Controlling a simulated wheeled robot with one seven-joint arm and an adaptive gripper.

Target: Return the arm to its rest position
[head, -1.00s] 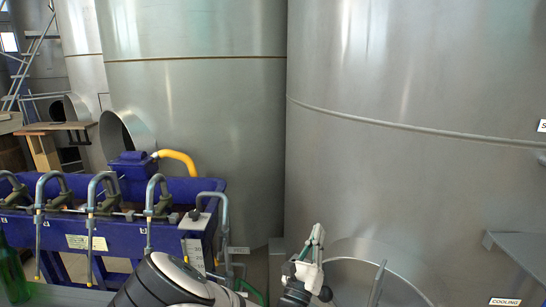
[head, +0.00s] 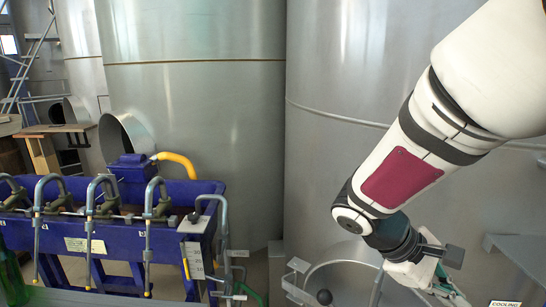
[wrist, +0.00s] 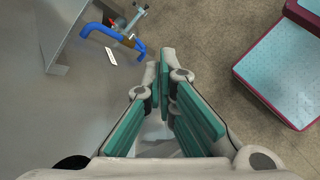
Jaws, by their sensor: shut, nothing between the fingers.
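My gripper (head: 452,292) hangs at the end of my white arm, at the lower right of the head view, partly cut off by the bottom edge. The arm comes down from the upper right, with a dark red panel on its link. In the wrist view my gripper (wrist: 167,72) has its green-padded fingers close together over the floor. I see nothing held between them.
Big steel tanks (head: 190,100) fill the back. A blue filling machine (head: 125,235) with several spouts stands at left, a green bottle (head: 10,275) at its near side. The wrist view shows a blue-handled valve (wrist: 98,30) and a red-edged light blue platform (wrist: 285,75).

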